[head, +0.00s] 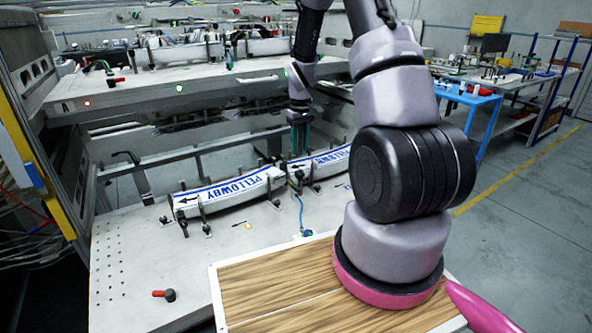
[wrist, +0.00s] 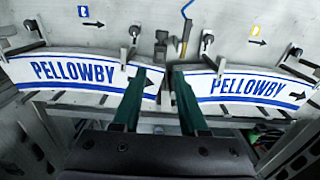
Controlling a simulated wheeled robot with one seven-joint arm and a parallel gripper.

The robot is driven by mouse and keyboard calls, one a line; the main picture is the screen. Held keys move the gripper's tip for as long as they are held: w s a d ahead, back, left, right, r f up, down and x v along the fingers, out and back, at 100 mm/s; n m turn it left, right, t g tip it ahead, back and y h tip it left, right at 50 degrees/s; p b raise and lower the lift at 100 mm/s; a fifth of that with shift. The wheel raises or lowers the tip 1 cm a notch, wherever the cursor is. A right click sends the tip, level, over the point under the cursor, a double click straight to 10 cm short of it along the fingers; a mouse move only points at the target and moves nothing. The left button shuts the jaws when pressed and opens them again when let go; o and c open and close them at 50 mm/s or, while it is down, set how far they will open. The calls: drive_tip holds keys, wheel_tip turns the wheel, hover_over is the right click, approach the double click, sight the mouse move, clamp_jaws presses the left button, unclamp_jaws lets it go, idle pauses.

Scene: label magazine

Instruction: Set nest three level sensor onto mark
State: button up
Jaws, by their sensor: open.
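My gripper (head: 300,150) is open, its two green fingers pointing down over the gap between two curved white PELLOWBY label strips. In the wrist view the fingers (wrist: 158,85) stand apart, with the ends of the left strip (wrist: 70,70) and right strip (wrist: 245,88) by them. Small dark and grey fittings (wrist: 161,45) stand just beyond the gap; I cannot tell which is the nest three level sensor. A yellow tag (wrist: 255,30) and a blue tag (wrist: 84,14), each with a black arrow beside it, lie on the bench. I cannot tell which is the mark.
Clamps and posts line both strips. A blue cable (head: 301,212) runs across the bench to a small blue fitting (head: 307,233). A red-handled knob (head: 165,294) lies at the front left. A wood-topped board (head: 265,295) is at the front. The bench's left front is mostly clear.

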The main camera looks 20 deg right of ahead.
sight(300, 170)
wheel_tip(300, 170, down, 10)
drive_tip(key=shift+r, duration=0.1)
idle(0.4)
clamp_jaws()
idle(1.2)
